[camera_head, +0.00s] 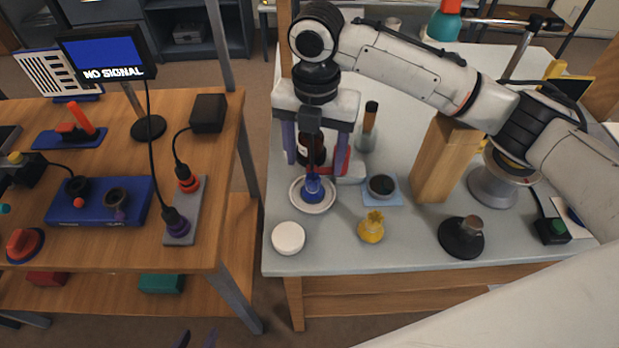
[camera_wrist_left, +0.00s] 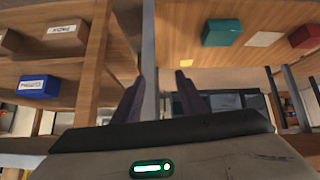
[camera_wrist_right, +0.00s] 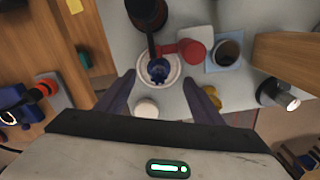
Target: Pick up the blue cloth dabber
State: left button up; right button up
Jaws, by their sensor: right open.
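The blue cloth dabber (camera_head: 313,188) stands on a white saucer (camera_head: 329,206) near the front left of the grey table. It also shows in the right wrist view (camera_wrist_right: 158,70), just beyond and between the fingertips. My right gripper (camera_head: 317,162) is open and points down above the saucer, with one finger on each side of the dabber. Its fingers (camera_wrist_right: 160,83) hold nothing. My left gripper (camera_head: 196,339) shows only its fingertips at the bottom edge of the head view. In the left wrist view its fingers (camera_wrist_left: 160,86) are apart and empty.
A dark bottle (camera_wrist_right: 146,10) and a red and white object (camera_wrist_right: 194,52) stand close behind the saucer. A white round lid (camera_head: 288,238), a dark cup (camera_head: 381,186), a yellow dabber-like piece (camera_head: 371,228) and a wooden block (camera_head: 441,165) are nearby. A gap separates the two tables.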

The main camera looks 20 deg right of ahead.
aim_at(313, 177)
jog(key=shift+s+f, duration=0.2)
jog(key=shift+f, duration=0.45)
jog(key=shift+s+a+f, duration=0.1)
jog(key=shift+a+f, duration=0.05)
jog(key=shift+f, duration=1.35)
jog(key=shift+a+f, duration=0.1)
jog(key=shift+f, duration=1.4)
jog(key=c, duration=1.1)
notch_tip(313, 177, up, 10)
jog(key=shift+r, duration=0.1)
jog(key=o, duration=0.5)
jog(key=c, duration=0.4)
